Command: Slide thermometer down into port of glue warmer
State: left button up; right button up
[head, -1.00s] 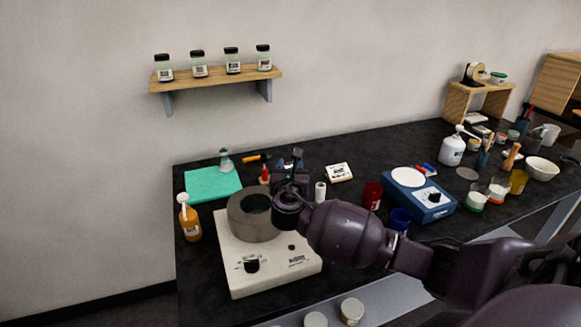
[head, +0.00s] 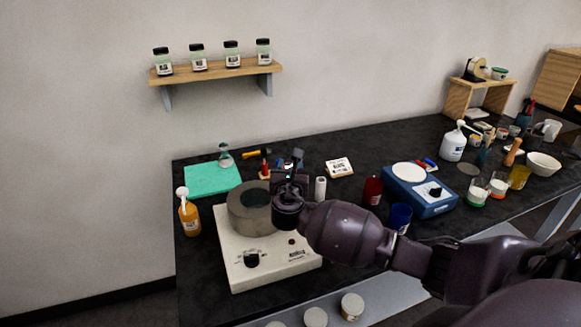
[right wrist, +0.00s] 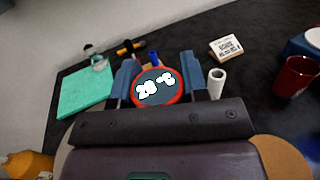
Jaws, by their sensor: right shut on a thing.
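The glue warmer is a cream base unit (head: 268,273) with a knob on its front and a grey round pot (head: 250,221) with a dark opening on top. My right gripper (head: 292,162) is over the pot's right side and hides part of it. In the right wrist view, my right gripper (right wrist: 160,78) is shut on the thermometer (right wrist: 157,88), whose round, red-rimmed dark display shows a reading in °C, perhaps 28. The thermometer's stem and the port are hidden, so I cannot tell how they line up. My left gripper is not in view.
A white roll (head: 320,189) stands close right of the gripper, with a dark red cup (head: 373,190) and blue cup (head: 401,216) farther right. A blue scale (head: 420,195) is beyond them. An orange bottle (head: 189,218) and green mat (head: 212,180) are at left.

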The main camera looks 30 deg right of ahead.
jog(key=shift+f+b, duration=0.4)
jog(key=shift+f, duration=0.5)
jog(key=o, duration=1)
jog(key=v, duration=1)
jog(key=shift+s+a, duration=0.2)
jog(key=shift+s, duration=0.1)
